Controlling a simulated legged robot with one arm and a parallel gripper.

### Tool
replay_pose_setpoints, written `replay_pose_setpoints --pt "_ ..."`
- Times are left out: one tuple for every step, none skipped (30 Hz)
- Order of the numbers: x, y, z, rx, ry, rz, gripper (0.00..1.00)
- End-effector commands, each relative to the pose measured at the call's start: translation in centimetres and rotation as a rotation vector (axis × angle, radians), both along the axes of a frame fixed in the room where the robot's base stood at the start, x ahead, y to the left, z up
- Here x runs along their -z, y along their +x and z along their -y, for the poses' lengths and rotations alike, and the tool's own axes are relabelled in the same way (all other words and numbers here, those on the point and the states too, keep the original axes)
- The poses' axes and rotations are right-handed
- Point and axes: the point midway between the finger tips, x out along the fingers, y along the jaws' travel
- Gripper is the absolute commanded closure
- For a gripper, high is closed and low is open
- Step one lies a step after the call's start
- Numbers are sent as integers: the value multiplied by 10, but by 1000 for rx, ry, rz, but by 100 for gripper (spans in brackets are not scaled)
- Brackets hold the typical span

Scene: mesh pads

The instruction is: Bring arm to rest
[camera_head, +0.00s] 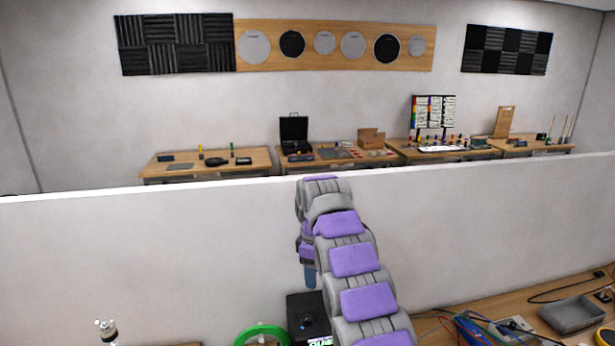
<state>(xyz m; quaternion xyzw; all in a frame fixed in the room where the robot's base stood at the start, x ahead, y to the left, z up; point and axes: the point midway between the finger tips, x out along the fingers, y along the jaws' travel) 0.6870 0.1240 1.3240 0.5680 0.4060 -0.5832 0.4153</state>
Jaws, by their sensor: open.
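My arm, grey with purple pads, reaches up and forward from the bottom of the head view and bends over at its top. My gripper (310,275) hangs down at the arm's far end, partly hidden behind the arm links. Only a narrow blue-grey part of it shows, above a black box (301,308). It is open, and I see nothing held in it.
A low white partition (130,245) runs across behind my arm. A green ring (245,334) is at the bottom centre. At the lower right, a bench holds a grey tray (572,315), a blue device (470,330) and cables. Benches with tools stand beyond the partition.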

Motion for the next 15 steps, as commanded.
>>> replay_pose_setpoints --pt "-4 -9 7 39 -5 0 41" --pt "-5 -15 11 63 -9 -5 41" --pt "-7 -22 16 96 -14 -7 41" --pt "-10 -27 20 119 -15 -6 41" --pt "-10 -32 24 143 -19 -10 41" --pt "-13 -40 28 176 -21 -10 41" --pt "-15 -46 32 199 -23 -9 41" --pt "-15 -52 36 223 -26 -14 41" --pt "-17 -61 40 256 -29 -16 41" --pt "-18 -68 44 279 -31 -17 41" --pt "-18 -76 47 303 -33 -22 41" --pt "-19 -86 52 335 -35 -22 41" --pt "-20 -93 55 358 -36 -23 41" --pt "-19 -101 58 382 -38 -26 41" --pt "-20 -111 63 414 -39 -25 41"
